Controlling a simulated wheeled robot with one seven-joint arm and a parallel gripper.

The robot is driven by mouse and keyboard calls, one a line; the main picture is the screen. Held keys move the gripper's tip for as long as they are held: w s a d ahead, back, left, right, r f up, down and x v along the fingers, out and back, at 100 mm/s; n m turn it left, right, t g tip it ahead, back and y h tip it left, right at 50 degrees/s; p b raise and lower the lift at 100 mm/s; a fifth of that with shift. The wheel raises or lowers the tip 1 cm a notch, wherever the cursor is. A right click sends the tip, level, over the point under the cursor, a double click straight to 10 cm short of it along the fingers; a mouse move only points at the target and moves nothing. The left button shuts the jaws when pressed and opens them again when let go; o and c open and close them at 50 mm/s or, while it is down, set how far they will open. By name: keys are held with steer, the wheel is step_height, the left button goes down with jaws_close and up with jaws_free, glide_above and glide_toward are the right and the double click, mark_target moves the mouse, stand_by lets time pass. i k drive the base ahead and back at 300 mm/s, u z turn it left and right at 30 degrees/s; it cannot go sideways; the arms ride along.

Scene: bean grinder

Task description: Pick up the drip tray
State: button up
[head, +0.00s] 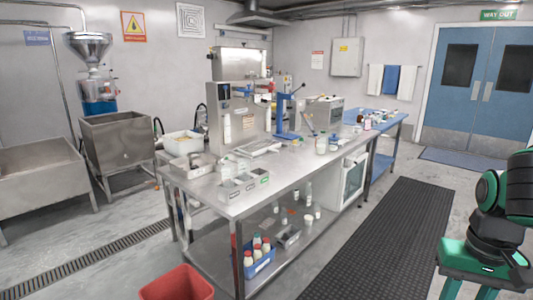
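A flat, pale metal tray with a slatted top (259,147) lies on the steel bench, at the foot of the tall steel machine (238,115). It looks like the drip tray, but it is small in the head view and its details are hard to tell. Nothing grips it. Part of my green and black arm (490,235) shows at the right edge, far from the tray and across the floor mat from the bench. I cannot see my gripper's fingers.
The steel bench (290,174) also carries an open divided metal bin (243,186) near its front corner and bottles (321,144) to the right. A red bin (176,284) stands on the floor in front. The black mat (385,235) beside the bench is clear.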

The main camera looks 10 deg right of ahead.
mark_target(260, 148)
steer(key=z, duration=0.5)
steer(key=i, duration=1)
steer(key=z, duration=0.65)
steer(key=i, duration=1.15)
steer(key=u, duration=0.3)
steer(key=i, duration=1.1)
steer(key=u, duration=1.1)
steer(key=i, duration=0.6)
steer(key=u, duration=0.35)
